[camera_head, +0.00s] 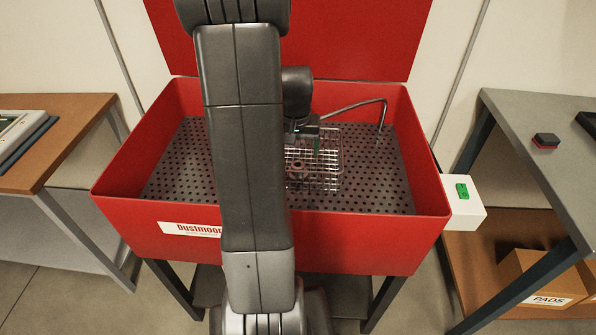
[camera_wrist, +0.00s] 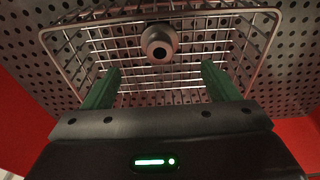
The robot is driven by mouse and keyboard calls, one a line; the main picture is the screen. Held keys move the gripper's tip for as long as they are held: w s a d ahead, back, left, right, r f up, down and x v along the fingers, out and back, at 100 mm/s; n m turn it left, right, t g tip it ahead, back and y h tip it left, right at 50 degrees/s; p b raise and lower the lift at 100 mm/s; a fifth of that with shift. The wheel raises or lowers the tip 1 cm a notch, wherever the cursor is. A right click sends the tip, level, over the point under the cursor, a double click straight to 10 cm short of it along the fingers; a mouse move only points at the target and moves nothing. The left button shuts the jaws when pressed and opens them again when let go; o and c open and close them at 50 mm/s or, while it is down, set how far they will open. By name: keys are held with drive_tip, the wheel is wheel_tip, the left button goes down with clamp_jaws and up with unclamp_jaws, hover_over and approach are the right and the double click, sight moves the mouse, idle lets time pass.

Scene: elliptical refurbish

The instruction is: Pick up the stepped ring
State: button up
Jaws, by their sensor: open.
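The stepped ring (camera_wrist: 159,41) is a small grey round part with a dark centre hole. In the wrist view it lies at the far side of the wire basket (camera_wrist: 262,36), beyond my fingertips and roughly centred between them. My gripper (camera_wrist: 157,80) has two green fingers standing wide apart, with nothing between them. In the head view my gripper (camera_head: 316,146) hangs over the wire basket (camera_head: 336,160), and the ring (camera_head: 298,164) shows small and brownish inside the basket. My arm hides the left part of the basket there.
The basket stands on the perforated floor of a red wash tub (camera_head: 112,185) with high walls. A bent metal spout (camera_head: 384,112) rises at the tub's right. A white switch box (camera_head: 464,213) is on the right wall. Tables (camera_head: 62,140) flank the tub.

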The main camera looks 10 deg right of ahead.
sight(298, 165)
drive_tip(key=f, duration=0.3)
drive_tip(key=shift+w, duration=0.3)
drive_tip(key=shift+w+d+f, duration=0.1)
drive_tip(key=shift+w+f, duration=0.05)
drive_tip(key=shift+f, duration=0.8)
drive_tip(key=shift+w+d+f, duration=0.1)
drive_tip(key=shift+f, duration=0.85)
drive_tip(key=shift+w+d+f, duration=0.1)
drive_tip(key=shift+w+f, duration=0.05)
drive_tip(key=shift+f, duration=0.8)
drive_tip(key=c, duration=1.3)
